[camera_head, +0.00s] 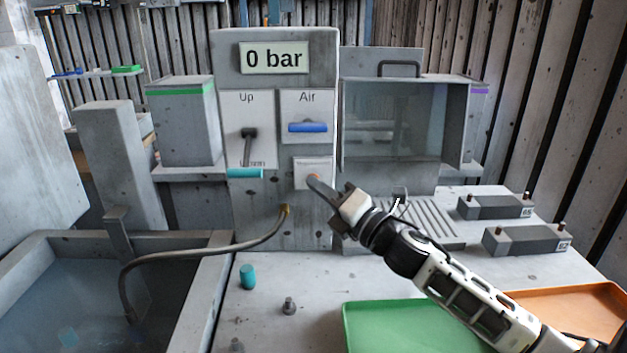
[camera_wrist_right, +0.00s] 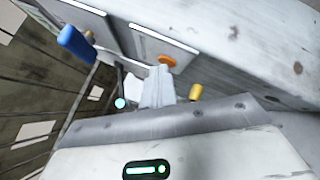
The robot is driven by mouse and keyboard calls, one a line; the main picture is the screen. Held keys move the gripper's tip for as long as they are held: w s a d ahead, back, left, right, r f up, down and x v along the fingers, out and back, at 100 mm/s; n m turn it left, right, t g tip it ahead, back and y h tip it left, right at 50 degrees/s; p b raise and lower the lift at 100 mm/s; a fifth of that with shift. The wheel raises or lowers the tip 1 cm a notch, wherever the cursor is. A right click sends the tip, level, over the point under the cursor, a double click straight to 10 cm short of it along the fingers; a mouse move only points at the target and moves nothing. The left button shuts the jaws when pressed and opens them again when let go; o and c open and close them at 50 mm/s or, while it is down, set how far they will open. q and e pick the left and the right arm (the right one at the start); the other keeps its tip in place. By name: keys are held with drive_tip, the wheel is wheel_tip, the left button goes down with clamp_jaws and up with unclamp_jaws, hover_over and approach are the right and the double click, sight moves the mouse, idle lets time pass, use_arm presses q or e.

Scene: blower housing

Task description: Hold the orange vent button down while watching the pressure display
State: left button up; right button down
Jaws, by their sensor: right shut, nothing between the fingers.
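The pressure display (camera_head: 274,58) at the top of the grey panel reads "0 bar". The orange vent button (camera_head: 313,177) sits on a light plate low on the panel, partly hidden by my fingertips. My right gripper (camera_head: 317,184) is shut and empty, with its tips at the button. In the right wrist view the orange button (camera_wrist_right: 167,61) shows just beyond the tips of my shut fingers (camera_wrist_right: 160,75). I cannot tell for sure whether the tips touch it or how far it is pressed. My left gripper is not in view.
Above the button is a blue Air handle (camera_head: 307,127); beside it is an Up/Down lever (camera_head: 249,145). A hose (camera_head: 205,249) runs from the panel into a water tank (camera_head: 70,300). A green tray (camera_head: 400,330), an orange tray (camera_head: 590,300) and a teal cylinder (camera_head: 248,277) are on the bench.

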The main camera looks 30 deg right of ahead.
idle(0.7)
drive_tip(key=shift+s+a, duration=0.4)
drive_tip(key=shift+s, duration=0.25)
drive_tip(key=shift+s, duration=0.1)
drive_tip(key=shift+s+a+p, duration=0.2)
drive_tip(key=shift+s+a, duration=0.25)
drive_tip(key=shift+s, duration=0.25)
drive_tip(key=shift+s+a+p, duration=0.15)
drive_tip(key=shift+s+a, duration=0.25)
drive_tip(key=shift+s, duration=0.25)
drive_tip(key=shift+s+a+p, duration=0.2)
drive_tip(key=shift+s+a, duration=0.25)
drive_tip(key=shift+s, duration=0.25)
